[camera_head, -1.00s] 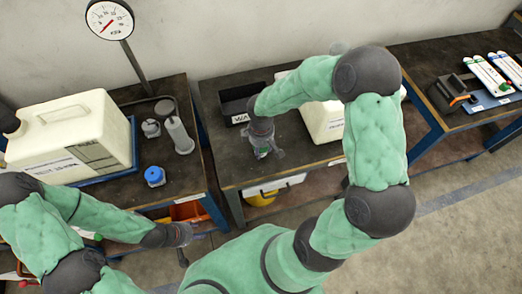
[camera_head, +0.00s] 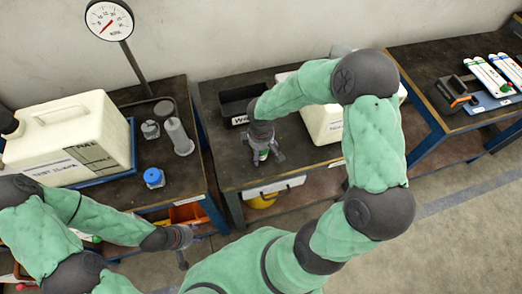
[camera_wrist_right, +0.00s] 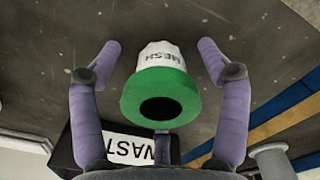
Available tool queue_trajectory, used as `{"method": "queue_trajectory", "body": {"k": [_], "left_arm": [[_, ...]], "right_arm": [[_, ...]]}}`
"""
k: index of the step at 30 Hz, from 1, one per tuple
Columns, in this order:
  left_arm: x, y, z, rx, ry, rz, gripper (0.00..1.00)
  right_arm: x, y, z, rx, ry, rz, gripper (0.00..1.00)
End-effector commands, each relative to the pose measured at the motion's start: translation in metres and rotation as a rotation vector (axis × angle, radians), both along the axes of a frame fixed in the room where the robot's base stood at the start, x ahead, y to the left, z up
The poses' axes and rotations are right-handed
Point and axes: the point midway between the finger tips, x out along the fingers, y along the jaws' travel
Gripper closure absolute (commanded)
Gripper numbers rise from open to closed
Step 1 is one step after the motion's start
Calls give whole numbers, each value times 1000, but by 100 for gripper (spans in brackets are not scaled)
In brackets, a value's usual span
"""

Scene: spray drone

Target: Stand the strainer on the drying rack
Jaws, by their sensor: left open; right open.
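The strainer (camera_wrist_right: 162,85) is a small white cup marked MESH with a green rim and a dark opening. It stands between the spread fingers of my right gripper (camera_wrist_right: 162,62) in the right wrist view, with gaps on both sides. In the head view, my right gripper (camera_head: 264,157) is over the middle bench, and a bit of the strainer's green shows between its fingers. My left gripper (camera_head: 182,246) is open and empty, low in front of the left bench. I cannot make out a drying rack for certain.
A black bin (camera_head: 236,108) with a waste label stands behind my right gripper. A white container (camera_head: 322,122) is right of it, partly behind my arm. The left bench holds a large white jug (camera_head: 75,130), a blue-capped item (camera_head: 154,177) and a clear cylinder (camera_head: 178,137).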

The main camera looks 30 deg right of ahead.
Motion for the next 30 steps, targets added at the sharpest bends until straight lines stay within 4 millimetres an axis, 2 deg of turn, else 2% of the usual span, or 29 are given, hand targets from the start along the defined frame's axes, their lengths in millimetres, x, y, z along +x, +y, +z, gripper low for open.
{"method": "queue_trajectory", "body": {"k": [5, 12, 18, 24, 30], "left_arm": [[0, 0, 11, 0, 0, 0, 51], [0, 0, 33, 0, 0, 0, 51], [0, 0, 45, 0, 0, 0, 51], [0, 0, 50, 0, 0, 0, 51], [0, 0, 50, 0, 0, 0, 51]], "right_arm": [[1, 0, 21, 0, -3, -1, 24], [0, 0, 71, -1, -3, 0, 24], [0, 1, 104, 0, -3, -1, 24], [0, 1, 121, 0, -1, 1, 24], [-1, 1, 124, 0, 0, 1, 24]]}}
